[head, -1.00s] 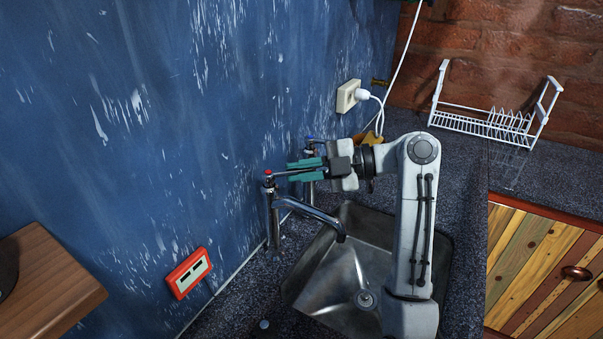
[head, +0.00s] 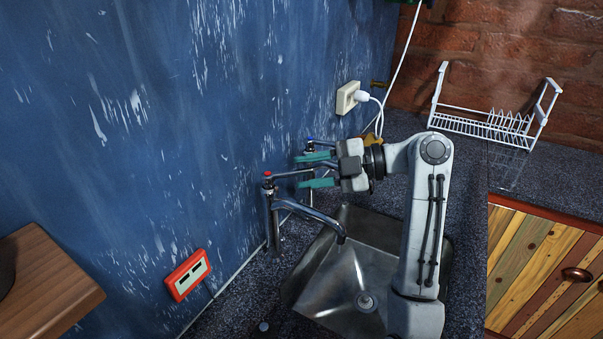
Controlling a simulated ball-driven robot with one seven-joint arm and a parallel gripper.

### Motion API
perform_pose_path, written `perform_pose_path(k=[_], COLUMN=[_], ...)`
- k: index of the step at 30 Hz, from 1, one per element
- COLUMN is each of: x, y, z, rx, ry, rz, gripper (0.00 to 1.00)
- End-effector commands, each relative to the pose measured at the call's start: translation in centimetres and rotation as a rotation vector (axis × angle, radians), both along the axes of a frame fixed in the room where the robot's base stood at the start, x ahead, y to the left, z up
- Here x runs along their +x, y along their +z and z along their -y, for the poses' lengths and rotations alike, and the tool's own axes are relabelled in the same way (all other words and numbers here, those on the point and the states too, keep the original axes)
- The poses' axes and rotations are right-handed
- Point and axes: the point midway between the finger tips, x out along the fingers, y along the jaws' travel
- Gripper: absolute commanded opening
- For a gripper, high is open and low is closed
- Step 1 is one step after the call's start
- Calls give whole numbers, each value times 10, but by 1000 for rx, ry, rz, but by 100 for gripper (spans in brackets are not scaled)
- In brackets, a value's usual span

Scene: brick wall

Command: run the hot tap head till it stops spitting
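The hot tap head (head: 268,181), marked by a red cap, stands on the left pillar of the chrome tap. Its lever (head: 292,173) points right. The spout (head: 318,215) hangs over the steel sink (head: 335,275); I see no water at its mouth. The blue-capped cold tap head (head: 310,144) is behind, partly hidden by my gripper. My gripper (head: 312,170) has its two teal fingers spread, one on the far side and one on the near side of the hot lever's end in the picture. Neither finger visibly presses on the lever.
A socket with a white plug (head: 350,97) is on the blue wall behind the taps, its cord running upward. A white dish rack (head: 485,127) stands at the back right. A red-framed socket (head: 188,275) is at lower left, near a wooden shelf (head: 45,285).

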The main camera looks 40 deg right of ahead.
Motion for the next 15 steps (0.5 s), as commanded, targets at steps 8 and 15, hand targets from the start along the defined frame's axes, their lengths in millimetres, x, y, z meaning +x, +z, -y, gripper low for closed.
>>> perform_pose_path(k=[8, 15], x=[-40, -62], y=[10, 17], z=[36, 54], rx=[-1, -1], ry=[-6, -2], rz=[1, 0], gripper=[39, 39])
